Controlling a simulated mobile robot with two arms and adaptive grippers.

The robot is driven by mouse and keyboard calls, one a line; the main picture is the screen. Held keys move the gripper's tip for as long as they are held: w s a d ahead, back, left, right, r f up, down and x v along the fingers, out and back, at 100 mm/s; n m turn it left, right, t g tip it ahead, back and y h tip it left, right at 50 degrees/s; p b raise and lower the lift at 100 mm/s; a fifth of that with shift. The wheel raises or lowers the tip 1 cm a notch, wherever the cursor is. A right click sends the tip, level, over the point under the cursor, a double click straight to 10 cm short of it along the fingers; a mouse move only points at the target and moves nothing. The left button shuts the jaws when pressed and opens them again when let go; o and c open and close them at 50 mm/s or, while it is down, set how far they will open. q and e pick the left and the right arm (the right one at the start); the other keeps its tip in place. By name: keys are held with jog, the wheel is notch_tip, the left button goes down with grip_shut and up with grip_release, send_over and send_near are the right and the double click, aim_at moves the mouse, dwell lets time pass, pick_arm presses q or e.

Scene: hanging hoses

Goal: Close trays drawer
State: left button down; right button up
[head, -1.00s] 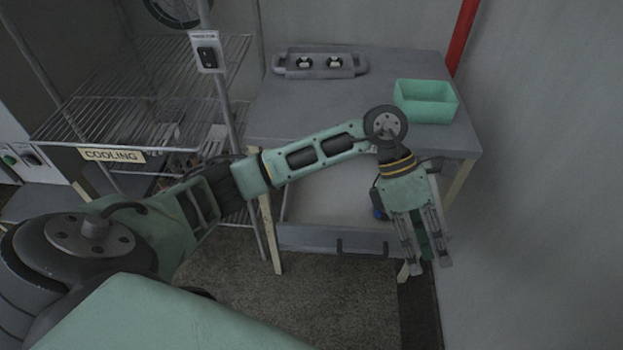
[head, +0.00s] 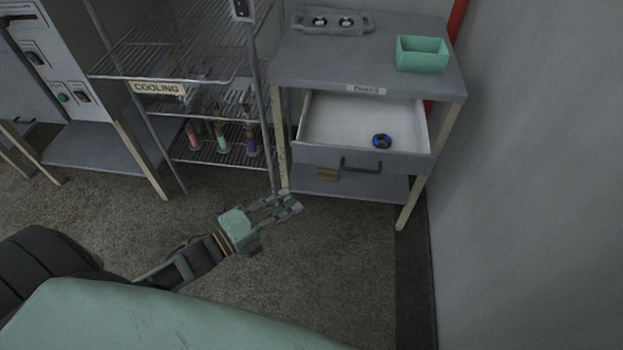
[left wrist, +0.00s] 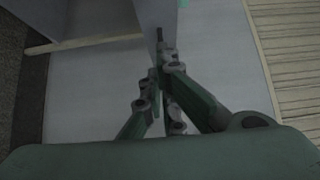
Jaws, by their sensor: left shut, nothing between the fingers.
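The trays drawer (head: 345,158) is pulled open below the grey table top, with its dark handle (head: 361,165) on the front. A small label (head: 366,90) sits above the opening. Inside, on the white floor of the drawer, lies a small blue and black round object (head: 382,141). My left gripper (head: 291,203) is shut and empty, in front of the drawer and to its left, apart from it in the head view. Its fingers show in the left wrist view (left wrist: 160,88) before grey panels that I cannot identify for certain. My right gripper is not in view.
On the table (head: 300,57) stand a green bin (head: 422,54) and a grey tray (head: 335,21) with two round items. A wire rack (head: 160,100) labelled COOLING stands to the left. A wall is close on the right. The floor before the drawer is clear.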

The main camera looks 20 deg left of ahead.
pick_arm(q)
jog(key=w+a+b+x, duration=0.1)
jog(key=b+x, duration=0.3)
jog(key=x, duration=0.9)
jog(key=shift+w+a+f+b, duration=0.2)
jog(key=shift+w+a+b, duration=0.1)
jog(key=shift+a, duration=0.6)
jog(key=shift+s, duration=0.1)
